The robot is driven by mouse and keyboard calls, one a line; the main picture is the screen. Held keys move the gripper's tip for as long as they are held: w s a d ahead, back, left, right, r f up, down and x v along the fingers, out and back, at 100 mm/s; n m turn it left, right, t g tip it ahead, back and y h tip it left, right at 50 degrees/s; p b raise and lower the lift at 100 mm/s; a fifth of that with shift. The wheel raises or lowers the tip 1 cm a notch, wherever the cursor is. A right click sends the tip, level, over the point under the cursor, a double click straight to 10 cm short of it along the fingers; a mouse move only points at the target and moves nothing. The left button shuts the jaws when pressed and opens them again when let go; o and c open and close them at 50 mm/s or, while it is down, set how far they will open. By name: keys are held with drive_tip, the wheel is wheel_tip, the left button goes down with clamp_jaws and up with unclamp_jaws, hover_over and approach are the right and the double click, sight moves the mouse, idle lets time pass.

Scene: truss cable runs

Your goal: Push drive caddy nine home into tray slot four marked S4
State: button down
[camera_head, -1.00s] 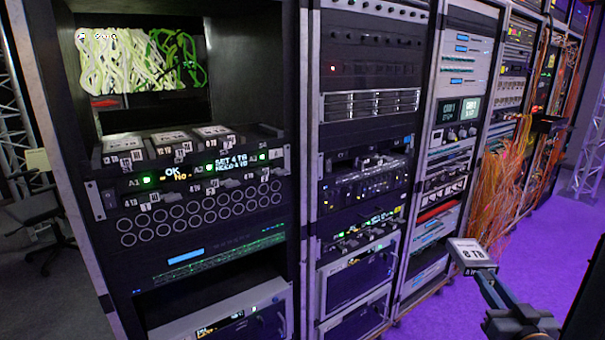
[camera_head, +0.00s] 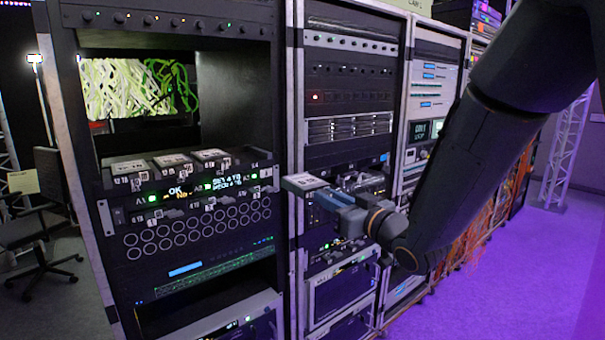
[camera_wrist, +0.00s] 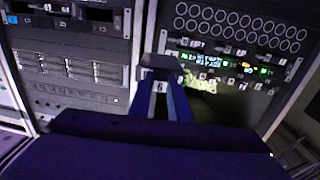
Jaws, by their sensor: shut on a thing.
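My gripper (camera_head: 342,202) is shut on a grey drive caddy (camera_head: 304,183) with a white label on top. It holds the caddy in the air in front of the racks, right of the drive tray. In the wrist view, which looks upside down, the fingers (camera_wrist: 160,100) reach to the caddy's dark end (camera_wrist: 160,64). The drive tray (camera_head: 105,186) sits in the left rack, with three caddies (camera_head: 168,160) side by side in its left part. A small S4 mark shows near the tray's right end (camera_head: 262,165), where no caddy shows. The caddy is apart from the tray.
The left rack's right post (camera_head: 290,110) stands between tray and caddy. The tray's front has lit displays (camera_head: 175,190). A bay with green cables (camera_head: 140,90) is above it. Orange cables (camera_head: 470,235) hang at right; a chair (camera_head: 45,215) stands left.

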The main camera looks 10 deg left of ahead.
drive_tip(key=w+a+r+n+g+y, duration=0.1)
drive_tip(key=a+r, duration=0.5)
drive_tip(key=a, duration=0.4)
idle(0.3)
drive_tip(key=shift+w, duration=0.1)
drive_tip(key=shift+w+a+b, duration=0.15)
drive_tip(key=shift+b, duration=0.2)
idle(0.9)
drive_tip(key=shift+w+a, duration=0.2)
drive_tip(key=shift+a, duration=0.05)
drive_tip(key=shift+w+a, duration=0.25)
drive_tip(key=shift+w+a, duration=0.2)
drive_tip(key=shift+a, duration=0.05)
drive_tip(key=shift+b+x, duration=0.55)
drive_tip(key=shift+x, duration=0.5)
idle(0.5)
drive_tip(key=shift+w+a, duration=0.15)
drive_tip(key=shift+a, duration=0.1)
